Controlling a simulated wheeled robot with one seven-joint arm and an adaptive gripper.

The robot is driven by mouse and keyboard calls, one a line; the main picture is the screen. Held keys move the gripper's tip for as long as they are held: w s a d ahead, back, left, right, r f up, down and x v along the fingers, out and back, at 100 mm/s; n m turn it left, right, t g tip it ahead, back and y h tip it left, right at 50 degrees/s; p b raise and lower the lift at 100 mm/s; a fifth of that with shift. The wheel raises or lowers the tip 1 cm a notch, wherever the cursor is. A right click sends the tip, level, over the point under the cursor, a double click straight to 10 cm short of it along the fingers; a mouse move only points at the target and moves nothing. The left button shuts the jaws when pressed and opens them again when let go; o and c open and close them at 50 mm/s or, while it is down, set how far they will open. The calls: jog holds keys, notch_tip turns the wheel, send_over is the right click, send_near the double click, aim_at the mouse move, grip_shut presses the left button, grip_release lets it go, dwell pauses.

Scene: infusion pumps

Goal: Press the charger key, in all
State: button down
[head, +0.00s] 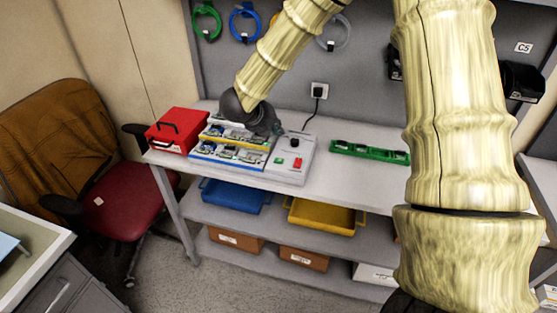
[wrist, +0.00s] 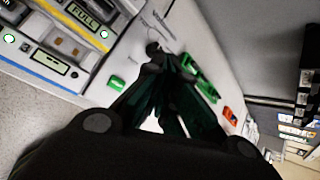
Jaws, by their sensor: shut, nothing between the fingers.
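A pale grey control box (head: 302,146) stands on the bench with a green key (head: 280,161), a red key (head: 298,162) and a black knob (head: 294,143). I cannot read which key is the charger's. Left of it is a rack of pumps (head: 232,150) with yellow and blue stripes. My gripper (head: 270,128) is over the rack's back right, beside the box. In the wrist view its shut, empty fingers (wrist: 160,62) cover part of the box. The green key (wrist: 116,83) shows left of them, apart from them. The word FULL shows on a pump display (wrist: 83,13).
A red case (head: 176,131) stands left of the rack. A green tray (head: 369,152) lies to the right, with bare bench between it and the box. A black cable runs to a wall socket (head: 319,90) behind. A blue bin (head: 232,197) and yellow bin (head: 322,214) are below.

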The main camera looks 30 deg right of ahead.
aim_at(276, 159)
jog(key=shift+f, duration=0.15)
jog(key=shift+f+b, duration=2.75)
jog(key=shift+f, duration=1.55)
jog(key=shift+f, duration=0.15)
jog(key=shift+f+b, duration=0.25)
jog(key=shift+b, duration=0.15)
jog(key=shift+s+f+b, duration=0.1)
jog(key=shift+f+b, duration=0.25)
jog(key=shift+f, duration=0.05)
jog(key=shift+r, duration=0.1)
jog(key=shift+r+p, duration=0.4)
jog(key=shift+r, duration=0.35)
